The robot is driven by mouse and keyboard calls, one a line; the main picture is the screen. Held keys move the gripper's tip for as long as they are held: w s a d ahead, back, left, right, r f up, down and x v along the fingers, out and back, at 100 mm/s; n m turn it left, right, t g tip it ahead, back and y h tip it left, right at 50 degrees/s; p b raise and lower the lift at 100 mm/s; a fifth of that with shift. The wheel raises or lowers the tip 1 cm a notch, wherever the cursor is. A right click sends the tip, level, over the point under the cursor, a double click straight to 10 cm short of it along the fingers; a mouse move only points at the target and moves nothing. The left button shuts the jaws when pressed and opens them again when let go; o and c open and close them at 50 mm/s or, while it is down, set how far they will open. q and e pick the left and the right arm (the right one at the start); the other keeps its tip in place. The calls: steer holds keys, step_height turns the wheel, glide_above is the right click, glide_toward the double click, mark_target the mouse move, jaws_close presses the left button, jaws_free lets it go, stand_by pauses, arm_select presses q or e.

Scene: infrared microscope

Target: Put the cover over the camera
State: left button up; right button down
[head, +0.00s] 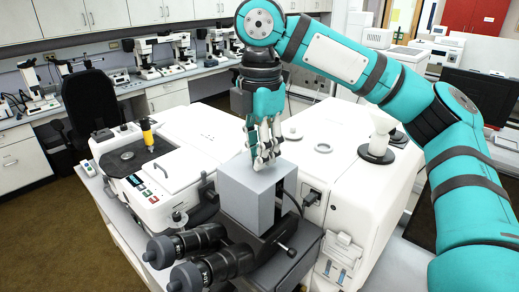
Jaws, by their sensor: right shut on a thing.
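The cover is a plain grey box (247,198), upright at the middle of the head view, at the dark front part of the microscope. My right gripper (264,160) comes down from above and is shut on the cover at its top edge. The camera cannot be made out; the cover and the dark parts around it may hide it. I cannot tell whether the cover rests on the dark base or hangs just above it. My left gripper is not in view.
Two black eyepieces (200,258) stick out below the cover. The white microscope body (355,195) is to the right, and a white unit with a round dark stage (127,158) is to the left. A black chair (90,105) stands at the back left.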

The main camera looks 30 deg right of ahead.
steer(key=shift+f, duration=0.1)
steer(key=c, duration=0.8)
jaws_free()
steer(key=shift+o, duration=0.2)
step_height(320, 180, up, 3)
steer(key=p, duration=0.3)
steer(key=shift+f+p, duration=0.1)
steer(key=shift+p, duration=0.25)
step_height(320, 180, up, 2)
steer(key=shift+r, duration=1.1)
steer(key=shift+f, duration=0.1)
